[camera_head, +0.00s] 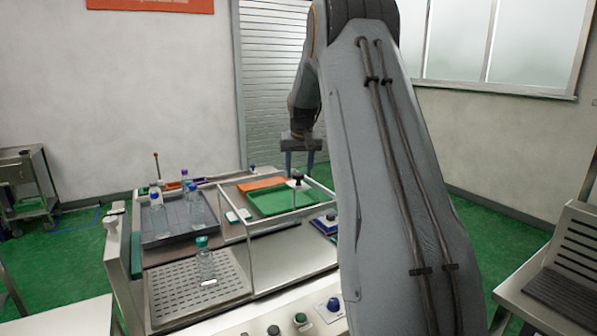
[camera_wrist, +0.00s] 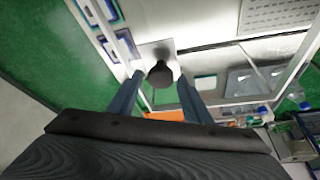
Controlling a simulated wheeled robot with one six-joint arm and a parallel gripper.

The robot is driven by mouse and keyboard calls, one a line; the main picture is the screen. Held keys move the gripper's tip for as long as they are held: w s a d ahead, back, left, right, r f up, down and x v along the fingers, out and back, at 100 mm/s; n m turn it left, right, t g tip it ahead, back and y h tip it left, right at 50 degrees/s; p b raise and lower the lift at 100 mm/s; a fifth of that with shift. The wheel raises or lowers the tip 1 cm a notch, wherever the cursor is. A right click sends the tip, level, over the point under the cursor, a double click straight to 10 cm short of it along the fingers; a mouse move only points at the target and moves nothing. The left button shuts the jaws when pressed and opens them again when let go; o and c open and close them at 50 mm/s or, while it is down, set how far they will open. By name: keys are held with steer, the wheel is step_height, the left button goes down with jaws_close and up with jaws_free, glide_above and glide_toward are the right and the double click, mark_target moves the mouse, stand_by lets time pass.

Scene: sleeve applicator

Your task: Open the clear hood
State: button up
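The clear hood (camera_head: 249,262) is a see-through box with pale edges on the right part of the machine; it appears to be down. A black knob (camera_head: 297,175) stands on its top and also shows in the wrist view (camera_wrist: 160,73). My gripper (camera_head: 303,168) points down over the knob. In the wrist view its two blue fingers (camera_wrist: 160,80) are spread, one on each side of the knob, with visible gaps. I cannot tell exactly how far down the knob the fingertips reach.
A green tray (camera_head: 270,212) shows through the hood. A dark tray (camera_head: 167,240) with bottles (camera_head: 187,186) is at left. A bottle with a teal cap (camera_head: 205,264) stands on a perforated plate (camera_head: 166,298). Control buttons (camera_head: 301,319) line the front edge.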

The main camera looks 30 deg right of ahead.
steer(key=shift+r, duration=0.1)
steer(key=shift+b+v, duration=1.25)
steer(key=shift+v, duration=2.55)
steer(key=shift+s, duration=0.1)
